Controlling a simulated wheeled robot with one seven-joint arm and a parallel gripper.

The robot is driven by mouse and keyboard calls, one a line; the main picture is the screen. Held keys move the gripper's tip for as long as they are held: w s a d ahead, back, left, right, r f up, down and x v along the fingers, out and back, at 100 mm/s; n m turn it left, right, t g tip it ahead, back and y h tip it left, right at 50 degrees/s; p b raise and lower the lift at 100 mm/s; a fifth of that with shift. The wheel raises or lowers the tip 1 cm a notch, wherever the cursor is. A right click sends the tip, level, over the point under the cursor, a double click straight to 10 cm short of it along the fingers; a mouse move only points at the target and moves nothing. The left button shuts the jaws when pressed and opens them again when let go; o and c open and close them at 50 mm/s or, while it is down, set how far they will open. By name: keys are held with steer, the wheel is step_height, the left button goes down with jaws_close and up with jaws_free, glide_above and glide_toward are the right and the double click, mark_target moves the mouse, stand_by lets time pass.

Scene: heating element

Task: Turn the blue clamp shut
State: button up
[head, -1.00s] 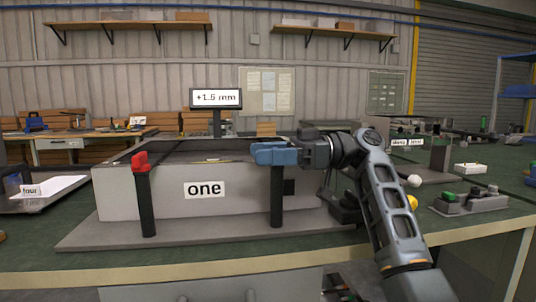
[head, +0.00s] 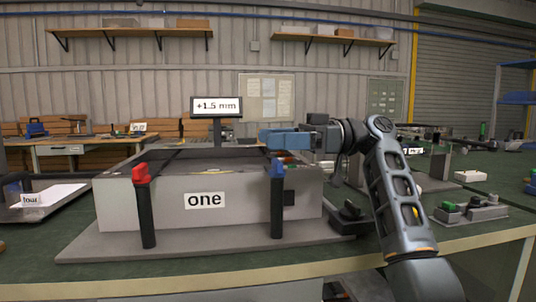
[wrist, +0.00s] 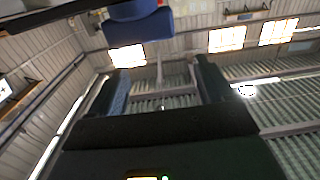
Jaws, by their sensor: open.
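The blue clamp (head: 278,168) sits on top of the dark right-hand post at the front of the grey box (head: 240,200) labelled "one". In the head view, my gripper (head: 278,139) points left just above the clamp, with a small gap between them. Its blue fingers overlap from this side. In the wrist view, the two fingers (wrist: 163,80) stand apart with nothing between them. A blue block, which looks like the clamp (wrist: 140,28), shows at the top edge, outside the fingers.
A red clamp (head: 141,172) sits on the left post. A display (head: 216,106) behind the box reads +1.5 mm. A green-button control box (head: 470,209) lies to the right on the green bench. A tray (head: 50,200) stands at the left.

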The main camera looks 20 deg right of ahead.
steer(key=s+d+r+p, duration=0.1)
steer(key=s+d+r, duration=0.4)
steer(key=d, duration=0.3)
steer(key=shift+d+r, duration=0.25)
steer(key=shift+r, duration=0.15)
steer(key=shift+f, duration=0.1)
